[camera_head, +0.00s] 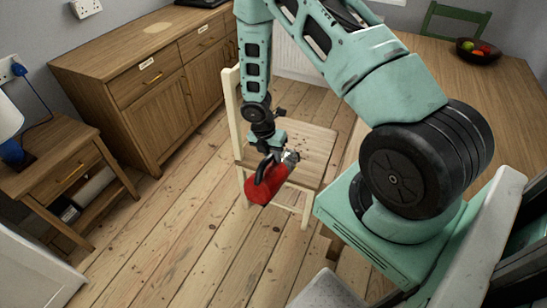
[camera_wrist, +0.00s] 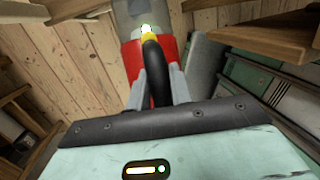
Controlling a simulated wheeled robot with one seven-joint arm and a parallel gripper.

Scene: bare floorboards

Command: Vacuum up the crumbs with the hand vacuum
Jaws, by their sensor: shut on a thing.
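The hand vacuum (camera_head: 261,187) has a red body, a black looped handle and a pale nozzle end. My gripper (camera_head: 267,163) is shut on its handle and holds it above the front left part of the wooden chair's seat (camera_head: 316,170). The nozzle end points toward the seat; whether it touches is unclear. In the wrist view the vacuum (camera_wrist: 132,62) lies beyond my gripper (camera_wrist: 157,88), whose two grey fingers close on the black handle. Dark crumbs (camera_head: 307,141) are scattered on the chair seat. The arm and vacuum hide part of the seat.
A wooden sideboard (camera_head: 150,100) stands behind at left, and a small side table (camera_head: 65,165) at far left. A wooden table (camera_head: 430,75) with a dark fruit bowl (camera_head: 478,57) is at right. Floorboards (camera_head: 165,225) between them are mostly open, with small dark specks.

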